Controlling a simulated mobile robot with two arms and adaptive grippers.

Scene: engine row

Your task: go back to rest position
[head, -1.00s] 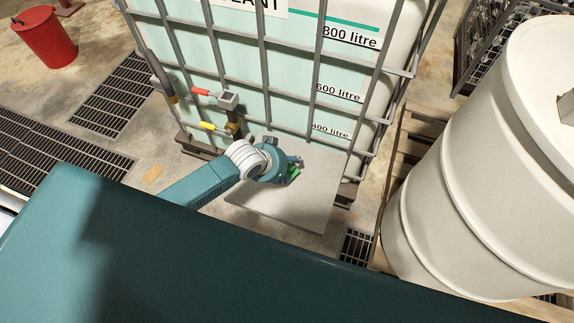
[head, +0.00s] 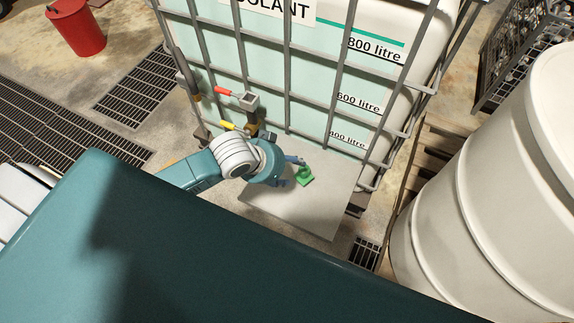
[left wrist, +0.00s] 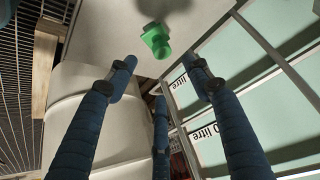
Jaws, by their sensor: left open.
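A small green object (head: 305,177) stands on the pale grey board (head: 310,215) in front of the caged tank. My left gripper (head: 291,170) is just left of it in the head view, partly hidden by its own wrist. In the left wrist view the left gripper (left wrist: 160,65) has its dark blue fingers spread, with nothing between them. The green object (left wrist: 156,40) shows beyond the fingertips, apart from them, with the grey board (left wrist: 110,25) around it. My right gripper is not in view.
The caged coolant tank (head: 270,60) stands behind, with a red-handled valve (head: 238,97) and a yellow lever (head: 229,126). A large white drum (head: 490,200) on a pallet (head: 432,150) stands right. A red bucket (head: 75,27) and floor grates (head: 60,125) lie left.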

